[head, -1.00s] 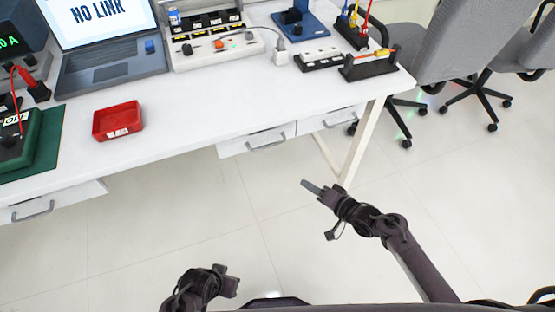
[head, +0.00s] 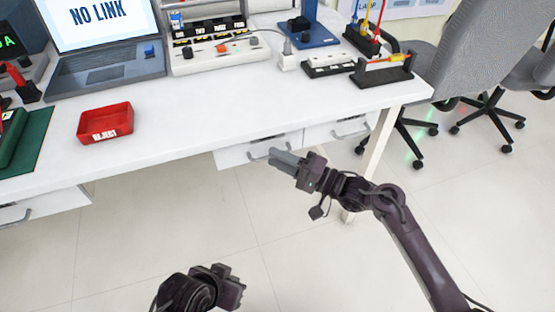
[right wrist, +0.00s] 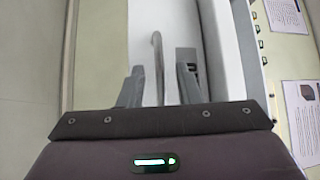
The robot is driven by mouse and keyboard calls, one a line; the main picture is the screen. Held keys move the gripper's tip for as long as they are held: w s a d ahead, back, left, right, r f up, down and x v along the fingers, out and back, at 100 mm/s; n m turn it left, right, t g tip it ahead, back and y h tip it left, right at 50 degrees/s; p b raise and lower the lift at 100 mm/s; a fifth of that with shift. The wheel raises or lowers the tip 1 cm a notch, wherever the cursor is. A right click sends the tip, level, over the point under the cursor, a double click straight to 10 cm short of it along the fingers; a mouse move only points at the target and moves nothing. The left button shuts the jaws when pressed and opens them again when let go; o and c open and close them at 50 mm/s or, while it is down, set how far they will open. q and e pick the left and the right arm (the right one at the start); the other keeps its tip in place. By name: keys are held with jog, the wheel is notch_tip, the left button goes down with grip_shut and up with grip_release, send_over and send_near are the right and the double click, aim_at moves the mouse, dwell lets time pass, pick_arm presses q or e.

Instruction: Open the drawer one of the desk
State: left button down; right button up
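The white desk (head: 180,130) has drawers with grey bar handles under its top. The middle drawer (head: 232,157) and the right drawer (head: 320,134) sit side by side, and a left drawer (head: 50,205) is partly cut off. The number labels are too small to read. My right gripper (head: 283,160) is at the middle drawer's front, covering part of it. In the right wrist view its fingers (right wrist: 160,87) are apart, with the handle (right wrist: 157,60) showing between them; contact cannot be told. My left gripper (head: 230,287) is low, away from the desk, its fingers unclear.
A red reject tray (head: 105,124), a laptop (head: 105,72) and a switch panel (head: 220,57) stand on the desk. A black tool rack (head: 383,72) is near its right end. A desk leg (head: 381,145) and office chairs (head: 430,75) are at the right. The floor in front is clear.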

jog(key=shift+w+a, duration=0.15)
jog(key=shift+a, duration=0.15)
grip_shut()
dwell(0.3)
